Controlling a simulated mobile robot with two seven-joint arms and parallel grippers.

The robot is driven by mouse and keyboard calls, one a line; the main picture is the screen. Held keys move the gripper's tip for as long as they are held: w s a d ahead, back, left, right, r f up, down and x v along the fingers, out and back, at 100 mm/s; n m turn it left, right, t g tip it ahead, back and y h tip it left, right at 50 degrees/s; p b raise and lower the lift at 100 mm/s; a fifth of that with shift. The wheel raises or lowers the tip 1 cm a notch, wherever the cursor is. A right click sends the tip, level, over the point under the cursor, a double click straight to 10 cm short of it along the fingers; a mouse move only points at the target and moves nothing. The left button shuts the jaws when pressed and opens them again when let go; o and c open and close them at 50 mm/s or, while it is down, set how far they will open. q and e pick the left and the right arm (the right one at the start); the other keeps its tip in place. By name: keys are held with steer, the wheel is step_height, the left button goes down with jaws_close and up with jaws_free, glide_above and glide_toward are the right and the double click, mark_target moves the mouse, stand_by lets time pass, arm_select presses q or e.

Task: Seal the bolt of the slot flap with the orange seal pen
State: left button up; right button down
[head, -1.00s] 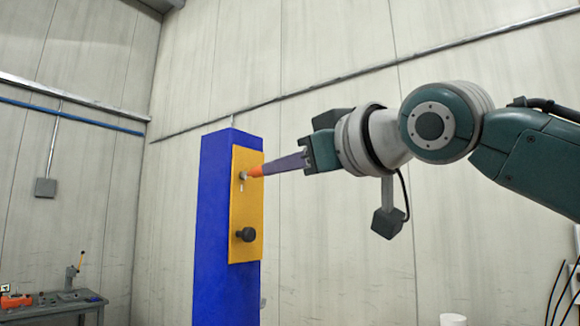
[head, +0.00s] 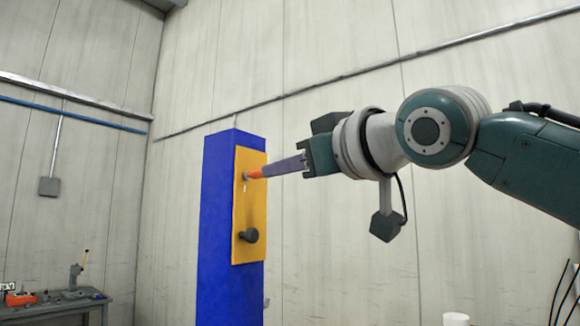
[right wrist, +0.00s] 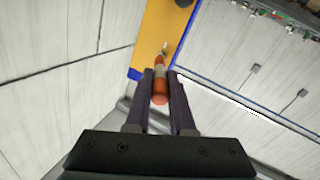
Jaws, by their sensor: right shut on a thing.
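A yellow slot flap (head: 242,215) is upright on the face of a blue column (head: 218,230). A small grey bolt (head: 246,177) sits in its upper part, with a short white mark just below it. My right gripper (head: 272,169) is shut on the orange seal pen (head: 255,174), whose tip points left at the bolt. I cannot tell whether tip and bolt touch. My left gripper is out of view.
A dark round knob (head: 250,236) sticks out of the flap below the bolt. A grey workbench (head: 60,305) with tools stands at the lower left by the wall. A white cylinder (head: 455,319) shows at the bottom right. The space around the column looks clear.

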stand_by(0.4)
steer(key=v, duration=0.7)
steer(key=shift+b, duration=0.3)
